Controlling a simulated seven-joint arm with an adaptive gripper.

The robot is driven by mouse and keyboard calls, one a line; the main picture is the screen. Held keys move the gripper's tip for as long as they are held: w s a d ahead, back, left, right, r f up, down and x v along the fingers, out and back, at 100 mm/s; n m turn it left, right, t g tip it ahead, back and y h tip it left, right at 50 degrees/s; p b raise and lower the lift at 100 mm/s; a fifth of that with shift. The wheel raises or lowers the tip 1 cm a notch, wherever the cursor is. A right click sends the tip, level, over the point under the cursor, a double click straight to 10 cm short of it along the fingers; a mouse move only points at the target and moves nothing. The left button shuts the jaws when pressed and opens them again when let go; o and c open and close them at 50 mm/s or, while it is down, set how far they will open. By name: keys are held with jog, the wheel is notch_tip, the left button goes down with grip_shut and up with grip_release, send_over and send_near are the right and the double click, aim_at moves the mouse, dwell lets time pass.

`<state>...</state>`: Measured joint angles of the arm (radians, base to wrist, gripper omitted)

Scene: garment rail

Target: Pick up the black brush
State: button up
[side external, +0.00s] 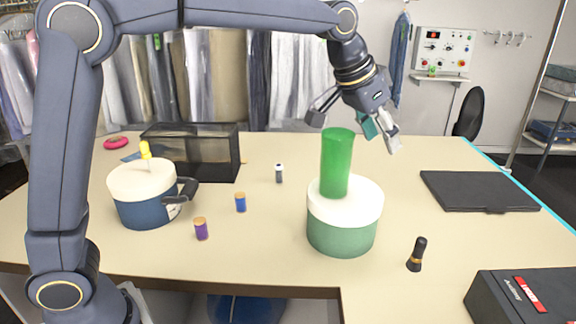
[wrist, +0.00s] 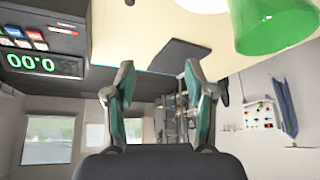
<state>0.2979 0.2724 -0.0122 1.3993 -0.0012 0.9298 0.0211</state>
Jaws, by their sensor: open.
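A green tumbler (side external: 337,165) stands on a white-topped green pot (side external: 341,234), left of the brush. A black box (side external: 525,297) is at the front right, a flat black pad (side external: 478,191) behind. A blue pot (side external: 146,209), small spools and a dark case (side external: 208,155) are farther left.

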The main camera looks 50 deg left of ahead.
jog(key=w+d+f+g, duration=0.1)
jog(key=w+d+f, duration=0.1)
jog(key=d+f, duration=0.4)
jog(key=m, duration=0.1)
send_near(421, 239)
jog(key=shift+g, duration=0.4)
jog(key=x, duration=0.5)
jog(key=shift+s+a+f, duration=0.15)
jog(key=shift+f, duration=0.05)
jog(key=shift+w+d+r+x, duration=0.1)
jog(key=shift+w+x, duration=0.05)
jog(key=shift+x, duration=0.85)
jog(key=shift+w+d+r+x, duration=0.1)
jog(key=shift+w+x, duration=0.05)
jog(key=shift+x, duration=0.85)
jog(key=shift+w+x, duration=0.15)
jog(key=shift+x, duration=0.85)
jog(key=shift+c, duration=0.5)
grip_shut()
